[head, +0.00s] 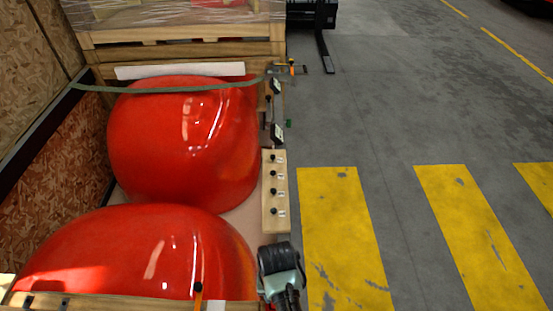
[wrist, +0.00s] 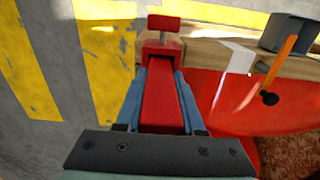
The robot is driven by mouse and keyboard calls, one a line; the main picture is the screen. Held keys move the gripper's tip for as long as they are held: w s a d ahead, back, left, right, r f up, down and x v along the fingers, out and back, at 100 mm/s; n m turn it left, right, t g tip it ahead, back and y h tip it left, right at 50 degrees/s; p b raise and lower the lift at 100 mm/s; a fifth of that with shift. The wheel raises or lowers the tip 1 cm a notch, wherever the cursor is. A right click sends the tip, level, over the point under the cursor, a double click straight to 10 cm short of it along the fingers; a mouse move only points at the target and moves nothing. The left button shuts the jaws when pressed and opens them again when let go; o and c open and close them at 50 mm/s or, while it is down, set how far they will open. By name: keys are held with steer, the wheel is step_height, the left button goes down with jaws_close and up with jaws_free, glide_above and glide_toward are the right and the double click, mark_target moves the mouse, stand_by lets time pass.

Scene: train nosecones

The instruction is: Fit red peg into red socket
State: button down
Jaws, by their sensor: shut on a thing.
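My gripper (wrist: 160,75) is shut on a long red piece (wrist: 162,104) between its two blue-grey fingers, which I take for the red peg. At its far end, by the wooden crate edge, are a red block, a thin grey rod and a small red crosspiece (wrist: 164,22). I cannot tell whether these belong to the held piece or to a separate socket, or whether they touch the wood. In the head view, my wrist is at the bottom centre, beside the crate's right edge; the fingers are mostly hidden. No red socket can be made out clearly.
Two large glossy red nosecones (head: 185,140) (head: 135,255) fill the crate. A wooden board (head: 274,222) with several black knobs lies along its right edge. An orange-handled clamp (wrist: 288,52) stands near my gripper. The striped floor (head: 342,235) to the right is clear.

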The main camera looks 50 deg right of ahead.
steer(key=shift+w+f+b, duration=0.1)
steer(key=shift+f+b, duration=0.2)
steer(key=shift+f, duration=0.25)
steer(key=c, duration=0.5)
jaws_free()
